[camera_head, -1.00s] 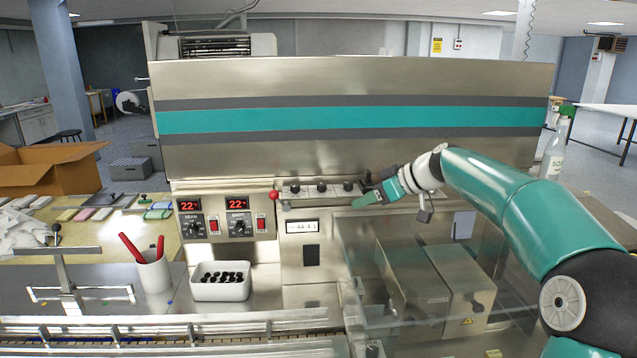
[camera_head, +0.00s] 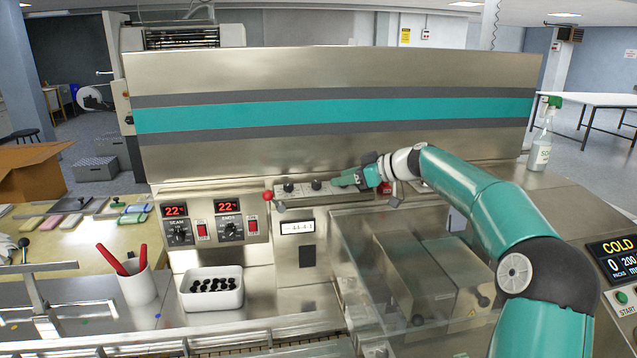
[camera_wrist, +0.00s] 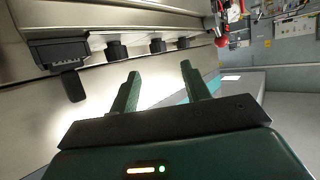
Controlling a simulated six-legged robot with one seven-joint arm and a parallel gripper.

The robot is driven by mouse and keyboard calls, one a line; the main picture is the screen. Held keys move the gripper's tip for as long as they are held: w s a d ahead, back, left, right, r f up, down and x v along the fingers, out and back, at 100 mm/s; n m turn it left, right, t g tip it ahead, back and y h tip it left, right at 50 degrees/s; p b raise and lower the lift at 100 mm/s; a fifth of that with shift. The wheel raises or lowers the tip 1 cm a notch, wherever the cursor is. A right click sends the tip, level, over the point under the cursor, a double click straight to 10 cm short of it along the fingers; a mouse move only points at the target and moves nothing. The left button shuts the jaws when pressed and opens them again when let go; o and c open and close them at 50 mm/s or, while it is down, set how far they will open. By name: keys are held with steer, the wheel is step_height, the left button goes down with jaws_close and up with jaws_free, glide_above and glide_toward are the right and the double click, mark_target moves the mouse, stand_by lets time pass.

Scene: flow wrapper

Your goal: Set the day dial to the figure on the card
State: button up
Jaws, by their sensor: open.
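Several black knobs stand on a silver strip at the machine front; two are clear in the head view, the left knob (camera_head: 289,188) and the middle knob (camera_head: 316,185). Three black knobs show in the wrist view, one near its middle (camera_wrist: 157,45). Which control is the day dial cannot be told. My gripper (camera_head: 340,181) is at the right end of the strip and hides that part. In the wrist view my gripper (camera_wrist: 160,72) is open and empty, its fingers pointing toward the knob row. A small white window (camera_head: 297,227) has dark marks too small to read; no card is identifiable.
Left of the strip are a red ball-ended lever (camera_head: 267,196) and two dials with red displays (camera_head: 174,210). A clear cover (camera_head: 390,270) lies below my arm. A white tray of black pieces (camera_head: 212,300) and a cup with red handles (camera_head: 140,285) stand in front.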

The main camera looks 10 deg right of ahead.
mark_target(316, 186)
steer(key=x, duration=0.8)
steer(key=shift+d+f, duration=0.1)
steer(key=c, duration=1)
steer(key=m+t+h, duration=0.1)
steer(key=m+h, duration=0.1)
steer(key=a+m+t+h, duration=0.1)
steer(key=m+t+h, duration=0.1)
steer(key=shift+s+m, duration=0.2)
steer(key=shift+m, duration=0.1)
steer(key=shift+a+f+m+t+h, duration=0.15)
steer(key=shift+m+t+h, duration=0.55)
steer(key=shift+m+h, duration=0.95)
steer(key=shift+a+h, duration=0.1)
steer(key=shift+h, duration=0.25)
steer(key=shift+f+m+h, duration=0.2)
steer(key=shift+m+h, duration=0.25)
steer(key=shift+h, duration=0.05)
steer(key=shift+m+h, duration=0.3)
